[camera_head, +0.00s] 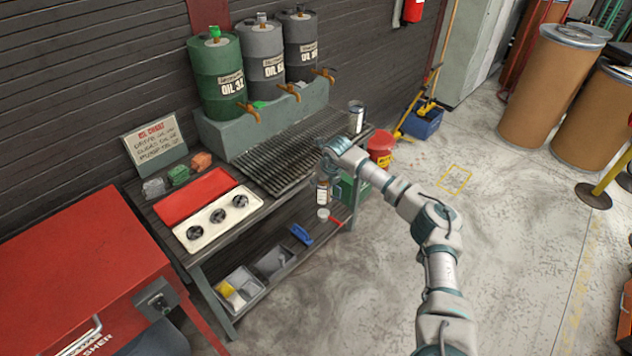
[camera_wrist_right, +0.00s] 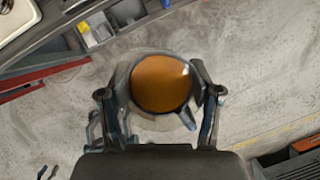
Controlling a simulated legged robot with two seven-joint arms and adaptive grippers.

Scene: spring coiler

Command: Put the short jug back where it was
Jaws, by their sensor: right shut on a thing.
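My right gripper (camera_head: 330,168) is beyond the front edge of the bench near its right end, shut on a jug (camera_head: 322,192). The jug hangs just below the gripper, in front of the bench, with a pale label on its side. In the right wrist view the jug (camera_wrist_right: 161,83) is seen from above between the two fingers (camera_wrist_right: 160,105), with orange-brown liquid filling its round mouth. A second, metal jug (camera_head: 356,116) stands on the bench top at the back right corner. I cannot tell their heights apart for certain. My left gripper is out of view.
Green (camera_head: 217,85) and grey oil drums (camera_head: 262,60) with taps stand behind a dark drip grate (camera_head: 285,150). A red bucket (camera_head: 380,148) is beyond the bench's right end.

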